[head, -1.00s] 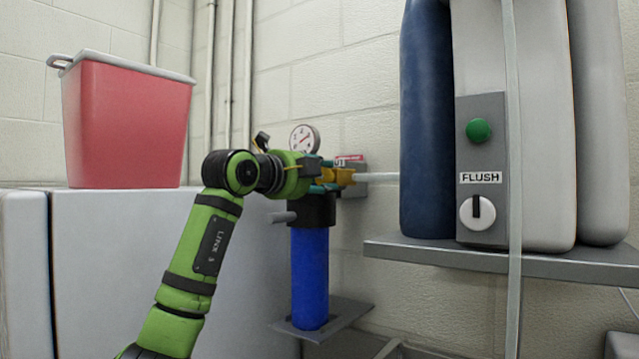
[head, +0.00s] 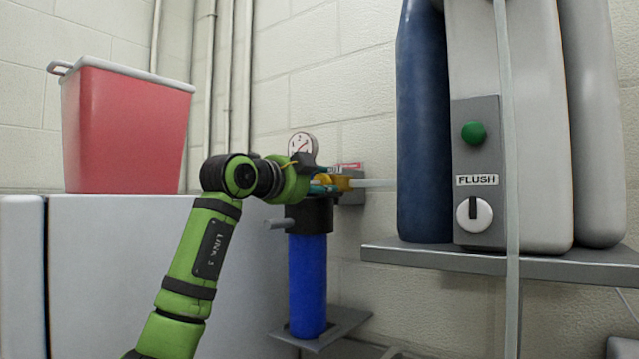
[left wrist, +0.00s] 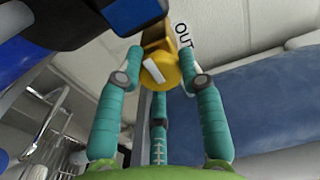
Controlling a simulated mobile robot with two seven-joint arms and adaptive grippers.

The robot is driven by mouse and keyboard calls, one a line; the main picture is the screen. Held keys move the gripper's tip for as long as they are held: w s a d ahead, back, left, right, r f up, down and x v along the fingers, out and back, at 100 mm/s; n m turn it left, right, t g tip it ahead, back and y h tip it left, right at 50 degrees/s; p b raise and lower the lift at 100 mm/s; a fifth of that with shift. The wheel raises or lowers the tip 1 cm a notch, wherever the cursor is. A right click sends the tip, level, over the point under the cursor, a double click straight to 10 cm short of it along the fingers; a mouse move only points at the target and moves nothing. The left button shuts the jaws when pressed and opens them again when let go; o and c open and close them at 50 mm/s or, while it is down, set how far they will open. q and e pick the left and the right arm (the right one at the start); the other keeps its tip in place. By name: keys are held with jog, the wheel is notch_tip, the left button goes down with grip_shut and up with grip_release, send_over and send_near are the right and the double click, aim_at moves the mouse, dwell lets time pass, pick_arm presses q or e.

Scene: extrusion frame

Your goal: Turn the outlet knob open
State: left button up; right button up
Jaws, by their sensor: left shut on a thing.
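The outlet knob (left wrist: 160,72) is yellow with a white mark on its face, and sits on a brass fitting under the OUT label (left wrist: 183,36) in the left wrist view. In the head view the yellow fitting (head: 342,184) shows at the top of the blue filter housing (head: 308,285), partly hidden by my gripper. My left gripper (head: 322,182) reaches it from the left. Its teal fingers (left wrist: 163,78) are closed around the knob, one on each side, with a third finger below it in the picture. My right gripper is in neither view.
A pressure gauge (head: 302,145) stands just above my left gripper. A clear tube (head: 378,183) runs right from the fitting. A shelf (head: 440,256) with a FLUSH panel (head: 478,180) and a blue tank is at the right. A red bin (head: 125,130) stands on a grey cabinet at the left.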

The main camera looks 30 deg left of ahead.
pick_arm(q)
jog(key=shift+s+a+r, duration=0.1)
jog(key=shift+a+r, duration=0.1)
jog(key=shift+r, duration=0.15)
jog(key=o, duration=1.1)
jog(key=shift+o, duration=0.2)
jog(key=shift+a+f, duration=0.2)
jog(key=shift+f, duration=0.05)
jog(key=shift+s+d, duration=0.15)
jog(key=shift+s, duration=0.15)
jog(key=s+a, duration=0.2)
jog(key=s, duration=0.9)
